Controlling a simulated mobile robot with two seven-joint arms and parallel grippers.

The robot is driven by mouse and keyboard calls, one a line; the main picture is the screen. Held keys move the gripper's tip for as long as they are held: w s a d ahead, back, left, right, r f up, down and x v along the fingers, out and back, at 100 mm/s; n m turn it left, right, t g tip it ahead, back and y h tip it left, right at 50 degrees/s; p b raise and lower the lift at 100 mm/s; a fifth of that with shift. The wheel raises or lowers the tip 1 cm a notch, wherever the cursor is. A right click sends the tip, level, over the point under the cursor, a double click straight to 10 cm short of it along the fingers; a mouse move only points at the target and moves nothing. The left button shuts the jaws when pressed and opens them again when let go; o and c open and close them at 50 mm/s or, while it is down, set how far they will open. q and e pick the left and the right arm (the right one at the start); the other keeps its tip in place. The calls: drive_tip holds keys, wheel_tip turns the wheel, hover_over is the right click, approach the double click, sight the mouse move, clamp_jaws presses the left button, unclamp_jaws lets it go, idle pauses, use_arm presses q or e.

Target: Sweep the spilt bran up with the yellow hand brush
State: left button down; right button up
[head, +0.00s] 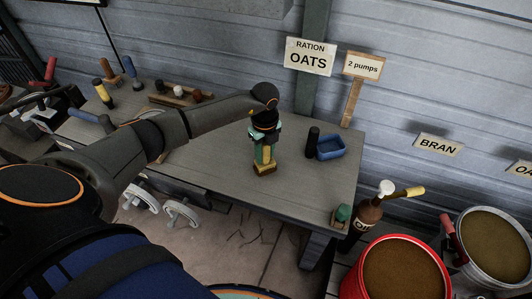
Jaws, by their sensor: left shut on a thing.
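My left gripper (263,158) reaches down over the middle of the wooden bench (215,185). Its fingers are shut on a small yellow piece (264,170), which shows at the fingertips, at or just above the bench top. This looks like the yellow hand brush, but the gripper hides most of it and I cannot make out bristles. I cannot make out spilt bran on the bench. A sign reading BRAN (438,146) is on the wall at the right. My right gripper is not in view.
A black cylinder (313,141) and a blue tray (331,147) stand right of my gripper. Several handled tools and a wooden rack (180,95) are at the back left. A pump bottle (367,216), a red bucket (358,284) and a metal bucket (465,228) stand beyond the right end.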

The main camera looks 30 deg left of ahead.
use_arm(q)
drive_tip(key=shift+w+a+f+b, duration=0.1)
drive_tip(key=shift+w+a+b, duration=0.4)
drive_tip(key=shift+a, duration=0.25)
drive_tip(key=shift+w+a+f+b, duration=0.1)
drive_tip(key=shift+w+a+b, duration=0.35)
drive_tip(key=shift+a, duration=0.3)
drive_tip(key=shift+r, duration=0.1)
drive_tip(key=shift+s, duration=0.1)
drive_tip(key=shift+s+d+r+p, duration=0.1)
drive_tip(key=shift+s+d+p, duration=0.35)
drive_tip(key=shift+d+p, duration=0.4)
drive_tip(key=shift+s+d+p, duration=0.3)
drive_tip(key=shift+d+p, duration=0.15)
drive_tip(key=shift+d, duration=0.05)
drive_tip(key=shift+s+d+p, duration=0.3)
drive_tip(key=shift+d+p, duration=0.15)
drive_tip(key=shift+d, duration=0.05)
